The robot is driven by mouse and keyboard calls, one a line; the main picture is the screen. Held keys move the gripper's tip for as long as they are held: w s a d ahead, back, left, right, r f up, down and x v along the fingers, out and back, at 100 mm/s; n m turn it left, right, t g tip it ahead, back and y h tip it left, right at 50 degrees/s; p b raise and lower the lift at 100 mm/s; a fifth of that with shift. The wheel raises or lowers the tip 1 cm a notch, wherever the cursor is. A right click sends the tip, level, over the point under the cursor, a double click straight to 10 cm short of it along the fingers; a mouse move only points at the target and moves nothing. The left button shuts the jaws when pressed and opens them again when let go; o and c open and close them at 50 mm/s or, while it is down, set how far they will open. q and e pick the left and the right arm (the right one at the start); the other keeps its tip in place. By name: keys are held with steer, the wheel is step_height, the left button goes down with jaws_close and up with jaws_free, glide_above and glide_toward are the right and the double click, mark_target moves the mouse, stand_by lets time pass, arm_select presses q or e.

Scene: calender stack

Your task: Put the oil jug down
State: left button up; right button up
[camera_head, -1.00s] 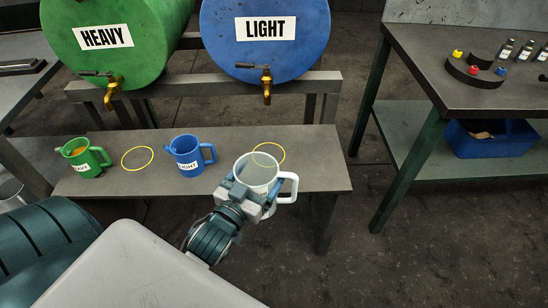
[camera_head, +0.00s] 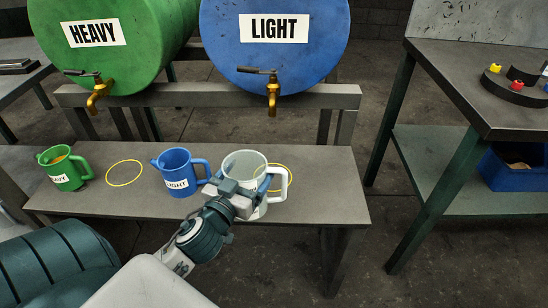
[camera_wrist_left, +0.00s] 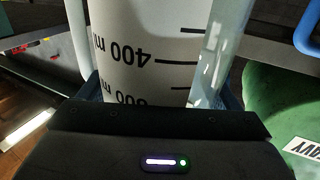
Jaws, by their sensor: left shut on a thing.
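The oil jug is a pale measuring jug (camera_head: 240,163) with a white handle on its right side in the head view. My left gripper (camera_head: 236,200) is shut on its near side and holds it roughly upright over the bench. It overlaps the right yellow ring (camera_head: 289,178), whose left part is hidden. I cannot tell if the jug's bottom touches the bench. In the left wrist view the jug wall (camera_wrist_left: 140,50) with its printed ml scale fills the space between the fingers (camera_wrist_left: 155,92). My right gripper is not in view.
The blue LIGHT jug (camera_head: 176,168) stands close on the left of the held jug. An empty yellow ring (camera_head: 124,173) and the green HEAVY jug (camera_head: 62,170) are farther left on the bench (camera_head: 330,195). Behind are a blue drum (camera_head: 270,60) and a green drum (camera_head: 90,65) with brass taps.

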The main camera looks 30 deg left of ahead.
arm_select(q)
steer(key=w+a+f, duration=0.1)
steer(key=w, duration=0.6)
steer(key=w+a+f, duration=0.1)
steer(key=w+f, duration=0.1)
steer(key=w, duration=0.5)
steer(key=shift+w+a+f, duration=0.15)
steer(key=shift+w+f, duration=0.1)
steer(key=shift+w, duration=0.1)
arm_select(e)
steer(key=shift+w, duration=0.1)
arm_select(q)
steer(key=o, duration=0.9)
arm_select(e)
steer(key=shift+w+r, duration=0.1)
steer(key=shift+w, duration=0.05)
